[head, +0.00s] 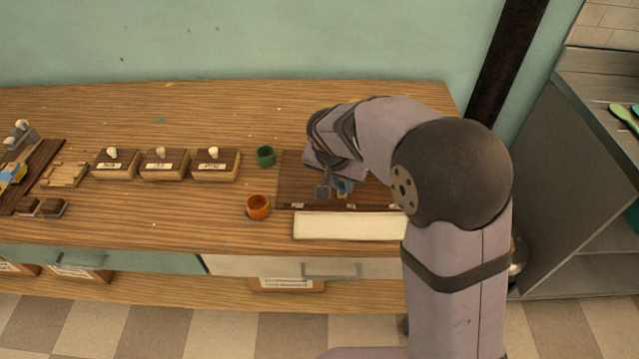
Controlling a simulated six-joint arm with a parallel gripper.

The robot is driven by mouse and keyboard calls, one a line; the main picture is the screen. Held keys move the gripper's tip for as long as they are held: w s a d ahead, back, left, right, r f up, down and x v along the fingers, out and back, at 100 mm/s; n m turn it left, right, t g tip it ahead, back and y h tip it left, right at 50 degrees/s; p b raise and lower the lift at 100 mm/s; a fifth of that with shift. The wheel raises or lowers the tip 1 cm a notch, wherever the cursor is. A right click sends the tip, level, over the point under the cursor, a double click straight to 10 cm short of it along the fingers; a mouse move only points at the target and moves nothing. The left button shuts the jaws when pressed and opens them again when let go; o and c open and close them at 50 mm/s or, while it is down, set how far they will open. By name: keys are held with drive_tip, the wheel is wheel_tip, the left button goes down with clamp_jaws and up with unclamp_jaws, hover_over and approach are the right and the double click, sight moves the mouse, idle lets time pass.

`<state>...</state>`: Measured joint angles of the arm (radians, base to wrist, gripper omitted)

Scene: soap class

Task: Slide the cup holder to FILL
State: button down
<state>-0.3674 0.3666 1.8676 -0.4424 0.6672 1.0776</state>
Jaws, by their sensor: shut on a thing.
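The dark brown slide board (290,180) lies at the right of the counter, with small pale labels along its front edge, too small to read. My gripper (338,187) is low over the middle of this board, pointing down. My gripper and arm hide most of the holder and the right part of the board. An orange cup (258,206) and a green cup (265,156) stand on the counter left of the board, apart from it.
A long cream tray (345,226) lies just in front of the board. Several wooden boxes with white knobs (214,165) stand in a row to the left. Another dark board (38,160) is at the far left. The counter behind the boxes is clear.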

drive_tip(key=shift+d, duration=1.1)
drive_tip(key=c, duration=1.6)
unclamp_jaws()
drive_tip(key=shift+b+v, duration=0.35)
drive_tip(key=shift+v, duration=3.4)
